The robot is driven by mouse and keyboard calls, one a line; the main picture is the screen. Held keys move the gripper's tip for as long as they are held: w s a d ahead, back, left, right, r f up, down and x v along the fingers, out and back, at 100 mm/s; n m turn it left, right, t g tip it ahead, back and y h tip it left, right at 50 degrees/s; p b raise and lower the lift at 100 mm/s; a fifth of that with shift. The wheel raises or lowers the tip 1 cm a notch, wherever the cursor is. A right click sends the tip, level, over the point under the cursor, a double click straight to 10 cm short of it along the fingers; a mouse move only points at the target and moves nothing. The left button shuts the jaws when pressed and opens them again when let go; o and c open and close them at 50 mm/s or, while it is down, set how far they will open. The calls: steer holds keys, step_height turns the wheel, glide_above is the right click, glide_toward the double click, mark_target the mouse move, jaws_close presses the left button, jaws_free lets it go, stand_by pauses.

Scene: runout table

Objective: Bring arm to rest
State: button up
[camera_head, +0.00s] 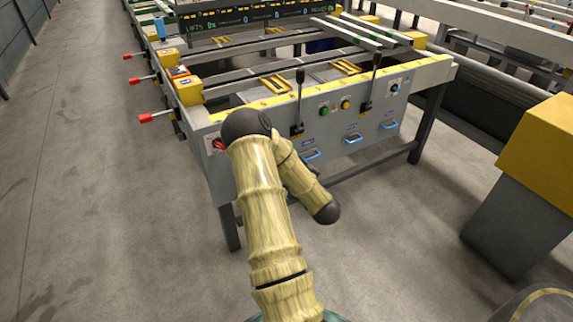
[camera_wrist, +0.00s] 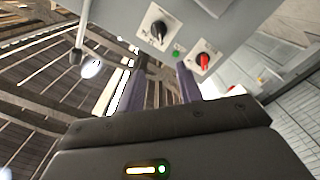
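My arm (camera_head: 265,200) is bent in front of the near panel of the runout table (camera_head: 385,128), with pale yellow links and dark joints. My gripper cannot be made out in the head view; the arm's own links seem to hide it. In the wrist view two dark purple fingers of my gripper (camera_wrist: 161,88) stand apart beyond the dark palm. I see nothing held between them. Past the fingers is a grey panel with a black rotary knob (camera_wrist: 157,29), a red rotary knob (camera_wrist: 204,61) and a green light (camera_wrist: 177,52).
Two upright black levers (camera_head: 299,100) (camera_head: 376,80) and several blue handles (camera_head: 311,155) are on the panel. Red-tipped levers (camera_head: 146,117) stick out at the left side. A yellow-topped grey post (camera_head: 520,200) stands at right. The floor at left is clear.

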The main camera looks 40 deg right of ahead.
steer(key=shift+w, duration=0.15)
stand_by(0.3)
steer(key=w+a+r+m+g, duration=0.1)
steer(key=w+a+m+g, duration=0.2)
steer(key=a, duration=0.4)
steer(key=w+a+m+g, duration=0.1)
steer(key=a+m+g, duration=0.35)
steer(key=a, duration=0.25)
steer(key=s+a+r+n+g+y, duration=0.15)
steer(key=s+a+g, duration=0.25)
steer(key=s+a, duration=0.5)
steer(key=s+a+r+g+y, duration=0.35)
steer(key=s+a, duration=0.45)
steer(key=a, duration=0.4)
step_height(320, 180, up, 28)
steer(key=h+p, duration=0.1)
steer(key=p, duration=2.8)
steer(key=shift+w+d, duration=0.25)
steer(key=shift+w, duration=0.15)
steer(key=shift+f, duration=0.1)
